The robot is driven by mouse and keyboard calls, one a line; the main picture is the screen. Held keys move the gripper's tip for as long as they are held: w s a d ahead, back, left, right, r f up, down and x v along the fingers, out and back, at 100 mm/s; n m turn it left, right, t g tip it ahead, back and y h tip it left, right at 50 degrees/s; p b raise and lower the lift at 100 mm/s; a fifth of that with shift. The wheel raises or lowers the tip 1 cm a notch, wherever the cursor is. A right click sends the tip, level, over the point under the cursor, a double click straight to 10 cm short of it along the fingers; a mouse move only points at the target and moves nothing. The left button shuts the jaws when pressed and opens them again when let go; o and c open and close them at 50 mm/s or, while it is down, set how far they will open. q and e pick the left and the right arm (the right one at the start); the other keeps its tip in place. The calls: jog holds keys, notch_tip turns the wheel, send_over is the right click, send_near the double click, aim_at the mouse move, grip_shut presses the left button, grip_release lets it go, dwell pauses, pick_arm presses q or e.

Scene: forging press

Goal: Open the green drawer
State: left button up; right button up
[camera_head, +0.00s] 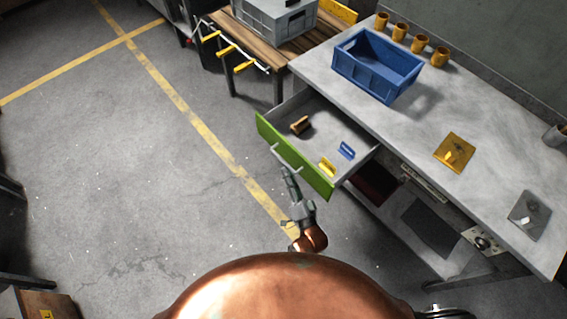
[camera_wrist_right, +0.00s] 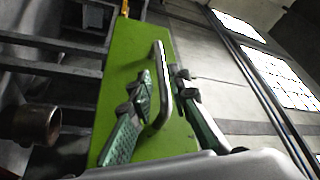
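The green drawer (camera_head: 318,179) is pulled well out from under the workbench, its inside open to view. In the right wrist view its green front (camera_wrist_right: 125,60) fills the middle, with a grey metal bar handle (camera_wrist_right: 159,62). My right gripper (camera_head: 287,172) is at the handle (camera_head: 283,159), outside the drawer front. My left gripper is not in view.
The drawer holds a brown cylindrical part (camera_head: 300,125), a yellow piece (camera_head: 327,166) and a blue piece (camera_head: 347,149). A blue crate (camera_head: 377,64) and several orange cups stand on the workbench (camera_head: 440,110). The floor (camera_head: 150,190) left of the drawer is clear.

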jog(key=v, duration=0.5)
jog(key=shift+s+d, duration=0.1)
jog(key=shift+s, duration=0.3)
jog(key=shift+f, duration=0.1)
